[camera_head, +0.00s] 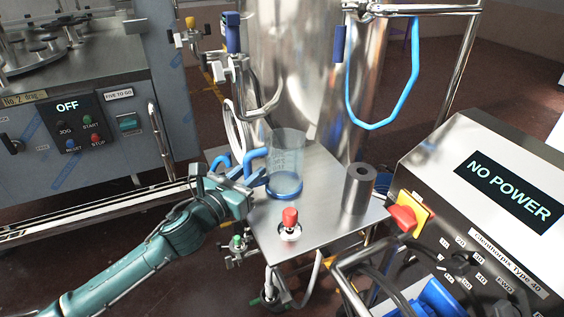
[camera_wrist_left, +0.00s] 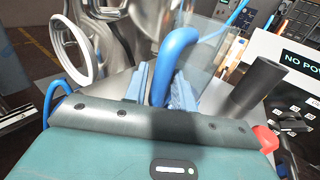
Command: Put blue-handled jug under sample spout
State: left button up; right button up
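The clear jug (camera_head: 287,160) with a blue base ring and blue handle (camera_head: 254,163) stands upright on the small steel table. A curved steel pipe (camera_head: 272,98), which looks like the sample spout, comes down behind and left of the jug. It has a blue-handled valve (camera_head: 232,38). My left gripper (camera_head: 250,181) is at the jug's handle from the left. In the left wrist view its light blue fingers (camera_wrist_left: 162,88) lie close on both sides of the blue handle (camera_wrist_left: 176,48) and look shut on it. My right gripper is not in view.
The steel table (camera_head: 325,215) also carries a grey hollow cylinder (camera_head: 358,188) and a red knob (camera_head: 290,218). A round white-rimmed ring (camera_head: 233,130) stands behind the gripper. A "NO POWER" machine (camera_head: 490,200) with a red-yellow switch (camera_head: 409,213) is at the right.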

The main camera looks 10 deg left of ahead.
pick_arm(q)
jog(key=shift+c, duration=0.3)
grip_shut()
